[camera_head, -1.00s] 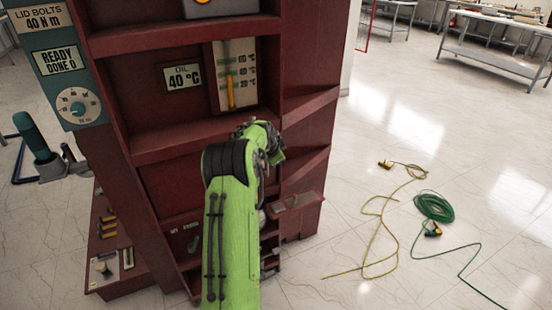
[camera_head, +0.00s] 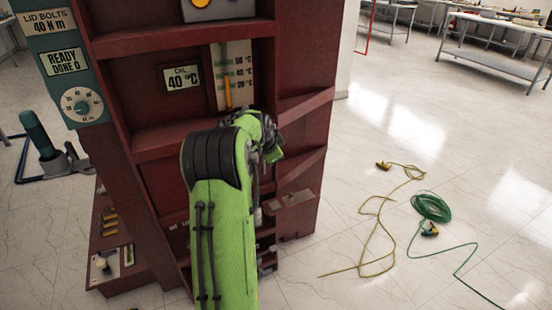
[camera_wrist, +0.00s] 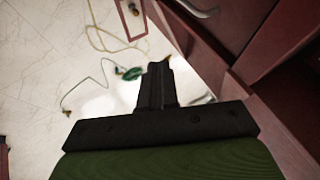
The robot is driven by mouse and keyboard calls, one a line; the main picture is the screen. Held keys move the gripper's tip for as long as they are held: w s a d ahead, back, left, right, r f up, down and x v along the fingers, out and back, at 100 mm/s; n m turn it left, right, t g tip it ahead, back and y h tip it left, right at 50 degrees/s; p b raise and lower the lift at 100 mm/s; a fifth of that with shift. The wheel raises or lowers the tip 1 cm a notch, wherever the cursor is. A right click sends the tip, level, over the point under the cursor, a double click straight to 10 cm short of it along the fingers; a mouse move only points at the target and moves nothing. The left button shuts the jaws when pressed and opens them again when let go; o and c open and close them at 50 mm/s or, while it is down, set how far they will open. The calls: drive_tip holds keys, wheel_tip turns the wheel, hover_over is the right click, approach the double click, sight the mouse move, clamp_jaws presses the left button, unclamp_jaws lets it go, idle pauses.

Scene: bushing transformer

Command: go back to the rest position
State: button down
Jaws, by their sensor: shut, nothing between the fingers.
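My gripper (camera_wrist: 156,85) shows in the wrist view as dark fingers held together, with nothing between them. It is above the pale floor, beside a dark red cabinet wall on the right of that view. In the head view my green arm reaches up in front of the dark red transformer cabinet (camera_head: 310,130). There the arm hides the gripper's fingers and part of the lower shelves.
An oil sign (camera_head: 183,78) and thermometer scale (camera_head: 234,75) sit on the cabinet. A torque panel (camera_head: 72,75) stands at left. A yellow cable (camera_head: 378,215) and green hose coil (camera_head: 431,207) lie on the floor at right. Open floor surrounds them.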

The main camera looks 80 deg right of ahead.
drive_tip(key=shift+v, duration=0.75)
drive_tip(key=shift+w, duration=0.1)
drive_tip(key=w+a+r+n+t+y+p, duration=0.1)
drive_tip(key=w+a+r+n+t+p, duration=0.1)
drive_tip(key=w+a+r+n, duration=0.4)
drive_tip(key=w+a+r+n+t+p, duration=0.1)
drive_tip(key=w+a+r+n, duration=0.15)
drive_tip(key=w+a, duration=0.65)
drive_tip(key=w+a+r+n+t+y+p, duration=0.1)
drive_tip(key=w+a+r+n+t+p, duration=0.15)
drive_tip(key=w+a+r, duration=0.55)
drive_tip(key=s+a+n+t+y+p, duration=0.15)
drive_tip(key=a+n, duration=0.55)
drive_tip(key=a, duration=0.9)
drive_tip(key=s+a+n+y+p, duration=0.1)
drive_tip(key=s+a+n, duration=0.3)
drive_tip(key=a, duration=0.4)
drive_tip(key=s+a+n+y+p, duration=0.2)
drive_tip(key=s+a+n, duration=0.3)
drive_tip(key=a+n, duration=0.2)
drive_tip(key=shift+s+a+y, duration=0.3)
drive_tip(key=shift+a+y, duration=0.05)
drive_tip(key=shift+a, duration=0.55)
